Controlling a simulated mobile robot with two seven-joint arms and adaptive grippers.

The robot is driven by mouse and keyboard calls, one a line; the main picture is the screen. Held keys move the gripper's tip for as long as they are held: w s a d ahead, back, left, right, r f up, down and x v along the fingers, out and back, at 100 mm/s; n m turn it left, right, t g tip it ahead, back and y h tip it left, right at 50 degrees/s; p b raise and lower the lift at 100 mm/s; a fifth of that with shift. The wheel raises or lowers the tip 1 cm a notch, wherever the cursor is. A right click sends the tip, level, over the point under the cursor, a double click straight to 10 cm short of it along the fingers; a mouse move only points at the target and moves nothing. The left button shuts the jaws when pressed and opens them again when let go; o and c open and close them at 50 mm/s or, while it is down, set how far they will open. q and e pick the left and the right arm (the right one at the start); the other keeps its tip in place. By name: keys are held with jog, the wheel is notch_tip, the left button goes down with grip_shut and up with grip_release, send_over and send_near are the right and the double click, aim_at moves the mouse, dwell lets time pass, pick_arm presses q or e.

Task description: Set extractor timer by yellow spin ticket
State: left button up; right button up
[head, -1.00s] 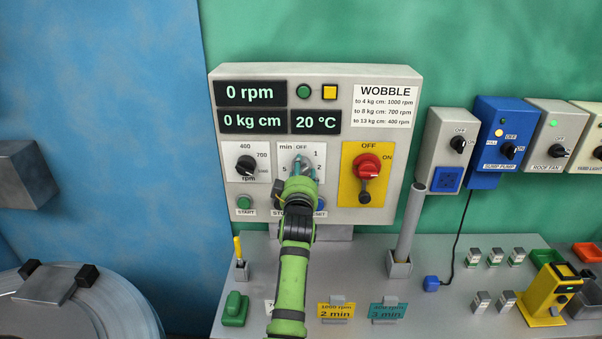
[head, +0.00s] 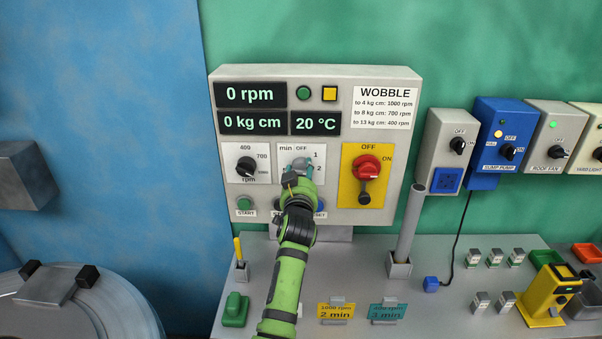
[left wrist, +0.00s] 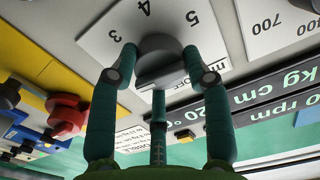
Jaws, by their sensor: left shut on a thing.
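The yellow spin ticket (head: 336,311) reads 1000 rpm and 2 min; it stands on the bench below the extractor panel. The timer plate (head: 318,155) in the panel's middle shows min, OFF, 1 and 2 in the head view; 3, 4 and 5 show in the left wrist view. My left gripper (head: 299,172) is shut on the grey timer knob (left wrist: 157,44), its fingers around it. The gripper hides most of the knob in the head view, and I cannot tell which mark the knob points at. My right gripper is out of view.
The black rpm knob (head: 246,168) is left of the timer, the red switch (head: 367,167) right. A green START button (head: 244,203) is below. A teal ticket (head: 388,312) is beside the yellow one. A grey tube (head: 409,225) stands right of the panel.

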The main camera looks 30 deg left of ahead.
pick_arm(q)
jog(key=shift+r+m, duration=0.4)
jog(key=shift+m, duration=0.1)
jog(key=o, duration=1.1)
jog(key=shift+c, duration=0.2)
jog(key=shift+o, duration=0.4)
jog(key=shift+w+a+f, duration=0.1)
jog(key=shift+w+f, duration=0.05)
jog(key=shift+f, duration=0.15)
jog(key=v, duration=0.7)
jog(key=shift+s, duration=0.25)
jog(key=shift+d, duration=0.2)
